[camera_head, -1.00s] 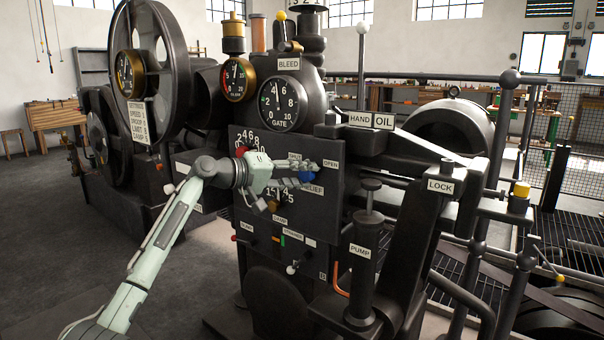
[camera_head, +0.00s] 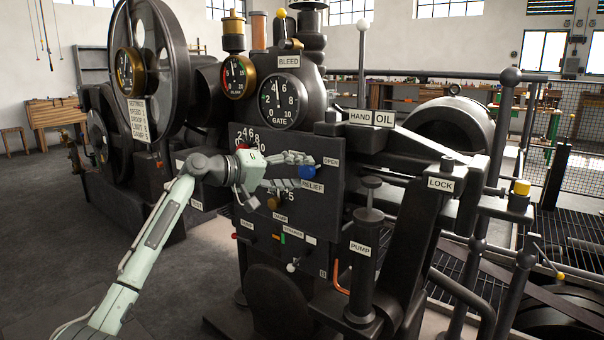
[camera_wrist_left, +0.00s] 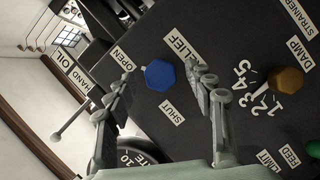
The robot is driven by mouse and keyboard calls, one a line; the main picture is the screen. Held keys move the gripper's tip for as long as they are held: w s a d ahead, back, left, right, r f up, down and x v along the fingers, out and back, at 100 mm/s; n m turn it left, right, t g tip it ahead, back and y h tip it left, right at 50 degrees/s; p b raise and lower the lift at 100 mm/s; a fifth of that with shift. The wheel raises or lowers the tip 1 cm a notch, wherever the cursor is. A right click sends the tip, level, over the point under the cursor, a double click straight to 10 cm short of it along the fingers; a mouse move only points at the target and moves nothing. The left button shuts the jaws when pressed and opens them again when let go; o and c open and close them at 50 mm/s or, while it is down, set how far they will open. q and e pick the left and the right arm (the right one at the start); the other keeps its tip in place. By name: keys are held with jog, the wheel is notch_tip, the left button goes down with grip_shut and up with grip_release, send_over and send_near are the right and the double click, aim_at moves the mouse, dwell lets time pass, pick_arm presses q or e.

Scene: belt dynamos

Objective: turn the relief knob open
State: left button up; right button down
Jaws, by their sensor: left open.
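The relief knob is a blue faceted knob (camera_head: 307,172) on the dark front panel, beside the OPEN and RELIEF labels. In the left wrist view the blue knob (camera_wrist_left: 160,75) shows between the OPEN label (camera_wrist_left: 123,58) and the SHUT label (camera_wrist_left: 172,108). My right gripper is out of view.
A brown knob (camera_wrist_left: 287,81) by the DAMP label sits on the same panel. Above are the gate gauge (camera_head: 282,101) and the hand oil box (camera_head: 371,120). The pump (camera_head: 363,255) stands at the lower right. Open floor (camera_head: 60,230) lies left.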

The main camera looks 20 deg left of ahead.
pick_arm(q)
jog(key=v, duration=1)
jog(key=shift+s+a+r, duration=0.1)
jog(key=shift+s, duration=0.05)
